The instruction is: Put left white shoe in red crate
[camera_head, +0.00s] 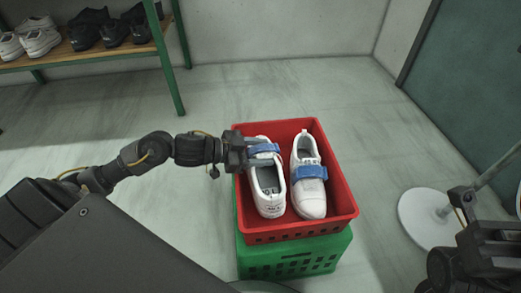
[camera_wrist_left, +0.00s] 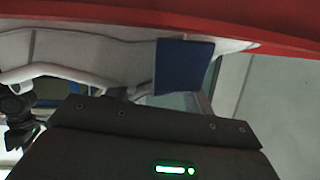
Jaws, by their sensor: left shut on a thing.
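The red crate (camera_head: 344,200) stands on top of a green crate. Two white shoes with blue straps are inside it, side by side. The left white shoe (camera_head: 270,204) is at the crate's left side, toe toward me. My left gripper (camera_head: 268,156) reaches in from the left over the crate's rim and is shut on this shoe near its blue strap. In the left wrist view, the white shoe (camera_wrist_left: 95,50) and a blue pad show close up beneath the red crate wall (camera_wrist_left: 160,14). Dark parts of my right arm show at lower right; its fingers cannot be made out.
The other white shoe (camera_head: 309,198) fills the crate's right side. The green crate (camera_head: 290,264) is underneath. A shelf (camera_head: 90,50) with white and black shoes stands at upper left. A round white stand base (camera_head: 428,218) is on the floor at right. The floor behind the crate is clear.

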